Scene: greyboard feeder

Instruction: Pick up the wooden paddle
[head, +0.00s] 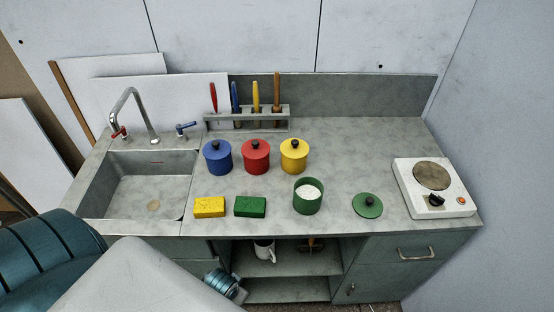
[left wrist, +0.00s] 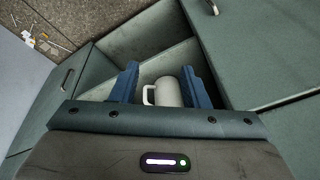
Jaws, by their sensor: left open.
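A wooden, brown-handled utensil (head: 277,90), which looks like the wooden paddle, stands upright at the right end of a grey rack (head: 247,124) at the back of the counter. Its lower end is hidden by the rack. My left gripper (left wrist: 159,72) is open, low in front of the cabinet, far from the rack. In the left wrist view a white mug (left wrist: 167,92) shows between its two blue fingers; I cannot tell whether they touch it. The mug also shows on the open shelf in the head view (head: 264,251). My right gripper is not in view.
Red, blue and yellow handles share the rack. Blue (head: 217,157), red (head: 256,157) and yellow (head: 293,156) lidded pots, an open green pot (head: 307,197), its lid (head: 367,205) and two sponges stand in front. A sink (head: 137,188) is left, a hotplate (head: 433,187) right. A small brown object sits inside the cabinet.

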